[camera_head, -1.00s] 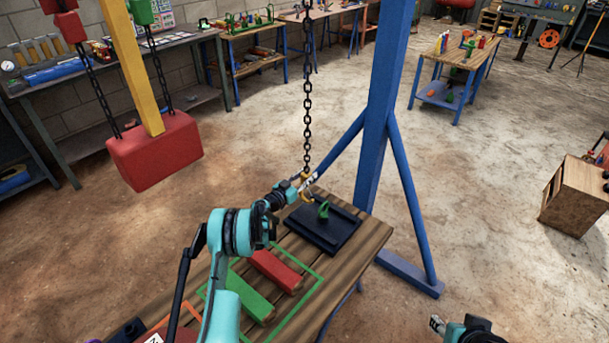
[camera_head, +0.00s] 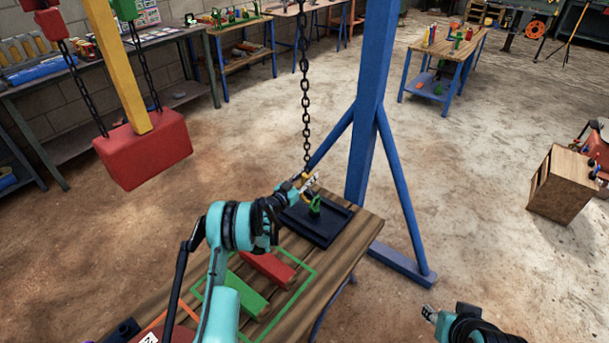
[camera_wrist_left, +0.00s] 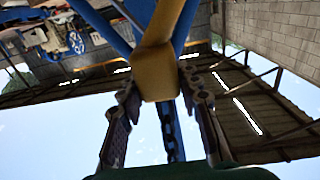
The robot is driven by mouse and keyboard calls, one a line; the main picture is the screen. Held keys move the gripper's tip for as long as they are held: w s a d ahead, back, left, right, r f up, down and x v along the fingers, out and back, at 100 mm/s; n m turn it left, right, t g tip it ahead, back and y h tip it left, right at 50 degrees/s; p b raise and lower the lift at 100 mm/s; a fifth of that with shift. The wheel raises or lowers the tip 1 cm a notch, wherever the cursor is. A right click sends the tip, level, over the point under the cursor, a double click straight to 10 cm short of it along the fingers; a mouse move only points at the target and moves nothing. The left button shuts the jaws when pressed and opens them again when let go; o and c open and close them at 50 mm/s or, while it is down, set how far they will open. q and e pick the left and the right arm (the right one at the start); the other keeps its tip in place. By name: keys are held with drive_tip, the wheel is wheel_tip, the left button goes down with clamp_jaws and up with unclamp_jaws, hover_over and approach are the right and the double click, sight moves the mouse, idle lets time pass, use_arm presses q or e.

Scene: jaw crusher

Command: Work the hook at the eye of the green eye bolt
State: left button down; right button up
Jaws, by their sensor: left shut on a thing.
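The green eye bolt (camera_head: 315,206) stands upright on a black plate (camera_head: 327,232) on the wooden table. The yellow hook (camera_head: 307,179) hangs at the lower end of a dark chain (camera_head: 306,110). My left gripper (camera_head: 305,186) is shut on the hook, just above and to the left of the eye bolt. In the left wrist view the hook (camera_wrist_left: 155,72) fills the space between the two fingers.
A blue post (camera_head: 370,110) with slanted braces stands right behind the table. Red (camera_head: 268,267) and green (camera_head: 245,295) blocks lie left of the plate, by a green outline. A red weight (camera_head: 145,152) hangs at the left. Floor to the right is clear up to a wooden box (camera_head: 560,187).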

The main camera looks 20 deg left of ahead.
use_arm(q)
drive_tip(key=shift+s+d+r, duration=0.1)
drive_tip(key=shift+s+d, duration=0.05)
drive_tip(key=shift+d, duration=0.25)
drive_tip(key=shift+s+d+r, duration=0.1)
drive_tip(key=shift+s+d, duration=0.05)
drive_tip(key=shift+d, duration=0.25)
drive_tip(key=shift+s+d+r+p, duration=0.15)
drive_tip(key=shift+d+r, duration=0.3)
drive_tip(key=shift+r, duration=0.15)
drive_tip(key=shift+s+d+r+p, duration=0.15)
drive_tip(key=shift+d+r, duration=0.25)
drive_tip(key=shift+r, duration=0.15)
drive_tip(key=c, duration=1)
unclamp_jaws()
drive_tip(key=shift+s+r, duration=0.1)
